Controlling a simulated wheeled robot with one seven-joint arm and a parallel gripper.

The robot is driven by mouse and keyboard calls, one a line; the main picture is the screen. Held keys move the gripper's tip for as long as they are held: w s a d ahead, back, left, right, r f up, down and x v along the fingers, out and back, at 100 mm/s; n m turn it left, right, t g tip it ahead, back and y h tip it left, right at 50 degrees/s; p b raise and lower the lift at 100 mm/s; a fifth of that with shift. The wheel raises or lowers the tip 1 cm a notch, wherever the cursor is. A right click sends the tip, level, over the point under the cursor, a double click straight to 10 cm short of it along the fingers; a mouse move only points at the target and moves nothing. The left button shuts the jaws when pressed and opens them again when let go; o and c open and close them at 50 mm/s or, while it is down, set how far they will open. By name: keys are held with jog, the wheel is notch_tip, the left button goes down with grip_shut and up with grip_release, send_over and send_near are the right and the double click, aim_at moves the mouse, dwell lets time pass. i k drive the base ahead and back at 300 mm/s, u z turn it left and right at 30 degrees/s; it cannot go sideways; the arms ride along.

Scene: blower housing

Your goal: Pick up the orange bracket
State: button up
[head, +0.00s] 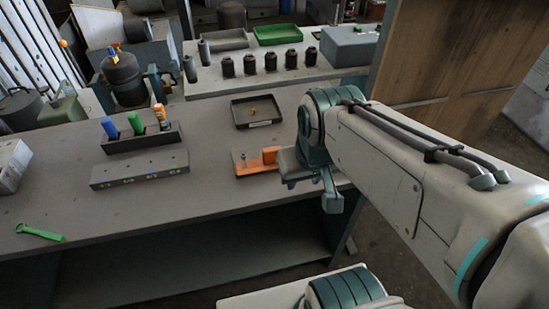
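The orange bracket (258,162) lies on the grey workbench (210,205) right of centre, below the small black tray. It looks like a flat plate with a raised block at its right end. My arm comes in from the right, and my gripper (303,183) is close to the bracket's right end. The wrist and gripper body hide part of that side. I cannot tell whether the fingers touch the bracket or how far apart they are.
A black tray (257,122) with small brass-coloured parts sits behind the bracket. A dark holder (142,140) with blue, green and orange items and a grey block (139,170) stand left. A green wrench (40,233) lies front left. The bench between is clear.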

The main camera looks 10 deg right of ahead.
aim_at(268, 162)
jog(key=k, duration=0.55)
jog(key=u, duration=1.25)
jog(key=i, duration=0.85)
jog(key=z, duration=1.85)
